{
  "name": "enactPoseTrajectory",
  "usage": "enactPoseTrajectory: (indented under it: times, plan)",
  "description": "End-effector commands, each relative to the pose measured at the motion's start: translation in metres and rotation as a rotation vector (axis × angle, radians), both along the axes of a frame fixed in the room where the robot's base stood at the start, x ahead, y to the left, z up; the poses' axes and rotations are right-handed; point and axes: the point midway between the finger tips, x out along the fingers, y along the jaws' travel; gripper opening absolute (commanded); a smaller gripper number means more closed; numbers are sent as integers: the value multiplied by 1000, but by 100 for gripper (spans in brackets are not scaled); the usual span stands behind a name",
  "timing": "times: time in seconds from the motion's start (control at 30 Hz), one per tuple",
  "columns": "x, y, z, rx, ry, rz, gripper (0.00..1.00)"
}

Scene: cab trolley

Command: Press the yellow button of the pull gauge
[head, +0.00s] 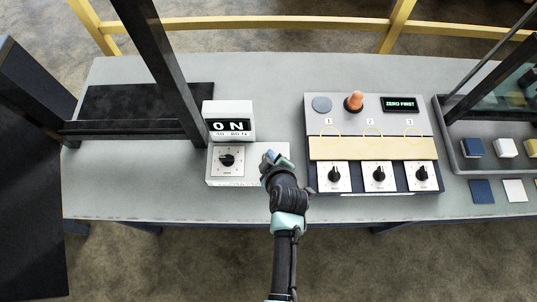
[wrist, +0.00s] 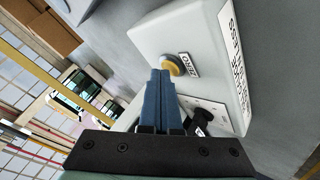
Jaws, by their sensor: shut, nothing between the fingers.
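The pull gauge (head: 247,181) is a white box with a raised display reading "0 N" and a black knob, left of the middle in the head view. Its white face (wrist: 150,32) fills the upper middle of the wrist view. The yellow button (wrist: 175,64) is round, with a "ZERO" label beside it; my gripper hides it in the head view. My gripper (head: 267,157) is over the gauge's right end. Its blue fingers (wrist: 160,73) are shut and empty, with the tips right beside the button. I cannot tell whether they touch it.
Right of the gauge stands a panel (head: 317,182) with several knobs, an orange knob (head: 355,101) and a display (head: 401,104) reading "ZERO FIRST". A tray (head: 470,163) with coloured blocks is at the far right.

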Motion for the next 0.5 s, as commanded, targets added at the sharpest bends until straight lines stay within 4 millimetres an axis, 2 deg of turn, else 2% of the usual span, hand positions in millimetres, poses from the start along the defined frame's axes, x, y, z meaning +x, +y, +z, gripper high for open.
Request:
enactPoseTrajectory:
  times: [0.33,0.5]
  plan:
    - [-1,0,-1,-1,3,0,0]
    - [-1,0,6,-1,3,0,0]
